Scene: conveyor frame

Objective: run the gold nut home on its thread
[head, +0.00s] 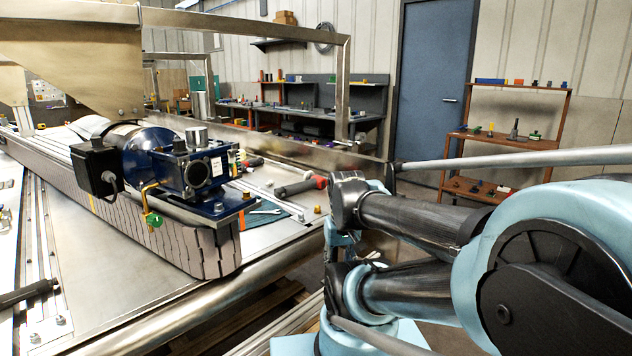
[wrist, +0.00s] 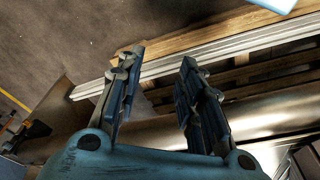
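A small gold-coloured piece (head: 317,209) sits near the right end of the steel conveyor deck (head: 270,236); it is too small to tell whether it is the nut, and I cannot make out a thread on it. A bent brass pipe (head: 148,189) with a green valve handle (head: 153,219) is on the blue motor and pump unit (head: 190,170). My gripper (wrist: 159,64) is open in the wrist view with nothing between its fingers. It hangs over the floor beside the conveyor's tube. I cannot make it out clearly in the head view.
A red-and-black tool (head: 300,186) and a wrench (head: 266,211) lie on the deck. A steel frame (head: 345,90) rises behind. Wooden pallet slats (wrist: 240,76) and metal rails (wrist: 240,46) lie below my gripper. A rounded steel tube (wrist: 255,112) runs close by.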

